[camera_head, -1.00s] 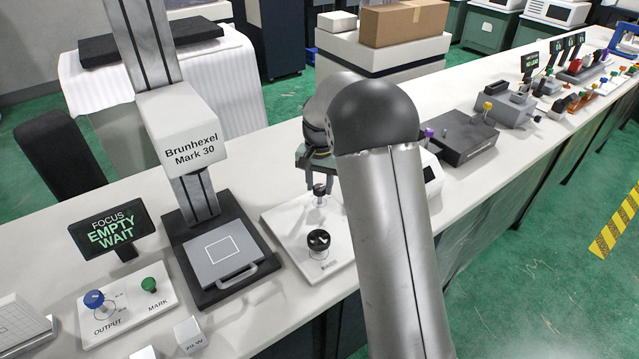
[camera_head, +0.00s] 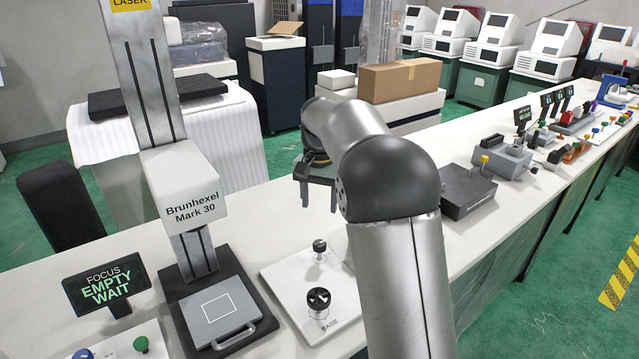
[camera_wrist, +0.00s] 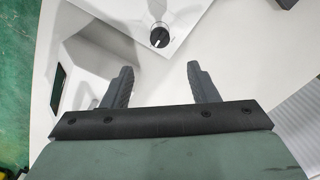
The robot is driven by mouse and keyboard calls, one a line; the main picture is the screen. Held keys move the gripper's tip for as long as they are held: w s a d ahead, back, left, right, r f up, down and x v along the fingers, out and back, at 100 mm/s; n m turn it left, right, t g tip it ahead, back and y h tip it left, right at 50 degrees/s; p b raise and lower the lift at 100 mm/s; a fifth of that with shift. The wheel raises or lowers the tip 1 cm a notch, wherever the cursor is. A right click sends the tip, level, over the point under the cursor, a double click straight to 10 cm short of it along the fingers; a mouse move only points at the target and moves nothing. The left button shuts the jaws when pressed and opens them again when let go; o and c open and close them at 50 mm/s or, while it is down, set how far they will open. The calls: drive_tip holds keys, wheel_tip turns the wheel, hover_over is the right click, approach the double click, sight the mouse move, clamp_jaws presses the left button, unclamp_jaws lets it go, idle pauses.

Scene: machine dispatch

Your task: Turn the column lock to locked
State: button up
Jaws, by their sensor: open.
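A white panel (camera_head: 283,281) beside the marking machine carries two dark knobs, a far knob (camera_head: 319,247) and a near knob (camera_head: 318,299). Their labels are too small to read, so I cannot tell which one is the column lock. The near knob has a white mark on its top. My gripper (camera_head: 319,207) is open and empty, raised above and behind the far knob, apart from it. In the wrist view, a round dark knob (camera_wrist: 159,38) with a white pointer line lies beyond my open fingertips (camera_wrist: 160,70), between their directions. Nothing is between the fingers.
The Brunhexel Mark 30 column and head (camera_head: 185,190) stand left of the panel, over a grey plate (camera_head: 220,312). A screen (camera_head: 105,287) reads FOCUS EMPTY WAIT. A dark box device (camera_head: 465,190) stands to the right. The counter behind the panel is clear.

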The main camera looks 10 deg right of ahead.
drive_tip(key=shift+r, duration=2.4)
drive_tip(key=s+f+n, duration=0.3)
drive_tip(key=s+f, duration=0.2)
drive_tip(key=s, duration=1.2)
drive_tip(key=s+a+f+n, duration=0.1)
drive_tip(key=s+f+n, duration=0.2)
drive_tip(key=s, duration=1.5)
wheel_tip(320, 180, down, 3)
drive_tip(key=shift+f, duration=0.1)
